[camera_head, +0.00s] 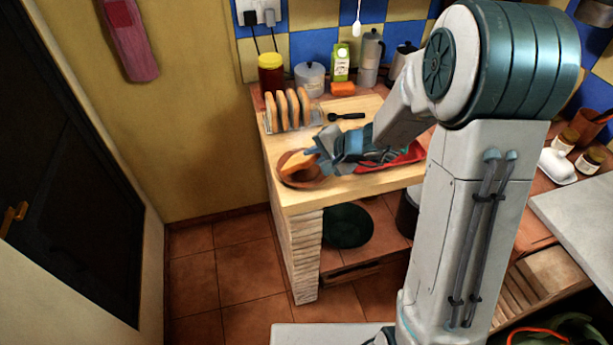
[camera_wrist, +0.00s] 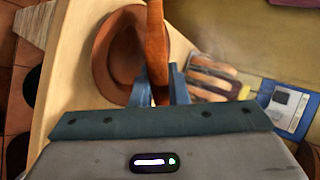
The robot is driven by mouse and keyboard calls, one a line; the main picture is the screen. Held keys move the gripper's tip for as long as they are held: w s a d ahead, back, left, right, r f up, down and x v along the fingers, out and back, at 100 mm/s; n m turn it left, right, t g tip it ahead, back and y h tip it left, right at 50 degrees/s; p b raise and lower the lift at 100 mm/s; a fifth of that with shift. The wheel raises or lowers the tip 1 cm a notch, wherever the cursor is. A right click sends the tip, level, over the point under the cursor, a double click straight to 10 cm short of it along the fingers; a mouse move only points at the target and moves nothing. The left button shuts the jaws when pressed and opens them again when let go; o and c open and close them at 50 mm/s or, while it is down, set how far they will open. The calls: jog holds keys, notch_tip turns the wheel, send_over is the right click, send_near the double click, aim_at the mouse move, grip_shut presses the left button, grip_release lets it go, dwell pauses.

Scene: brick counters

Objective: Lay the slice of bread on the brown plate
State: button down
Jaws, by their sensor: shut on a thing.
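The slice of bread (camera_wrist: 157,42) is seen edge-on in the wrist view, upright between my blue fingers. My gripper (camera_wrist: 160,90) is shut on it. The brown plate (camera_wrist: 112,60) lies on the wooden counter, with the slice across its right part in that view. In the head view my gripper (camera_head: 316,154) is at the plate (camera_head: 289,178), near the counter's front left corner. The slice (camera_head: 299,166) shows there as a small orange-brown patch, partly hidden by the gripper. I cannot tell whether its lower edge touches the plate.
A rack with several bread slices (camera_head: 288,108) stands behind the plate. A black spoon (camera_head: 347,116) lies right of it. A red tray (camera_head: 408,155) is partly hidden behind my arm. Jars, a carton and a coffee pot (camera_head: 371,58) line the wall.

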jog(key=c, duration=1.6)
grip_release()
jog(key=shift+r, duration=0.1)
jog(key=shift+p+v, duration=1.05)
jog(key=shift+v, duration=2.9)
jog(key=r+p, duration=0.1)
jog(key=r, duration=0.1)
jog(key=s+d+r+p, duration=0.1)
jog(key=r+p, duration=0.1)
jog(key=r, duration=0.1)
jog(key=d+r+p, duration=0.1)
jog(key=r+p, duration=0.1)
jog(key=r, duration=0.1)
jog(key=shift+s, duration=0.3)
jog(key=shift+a, duration=0.1)
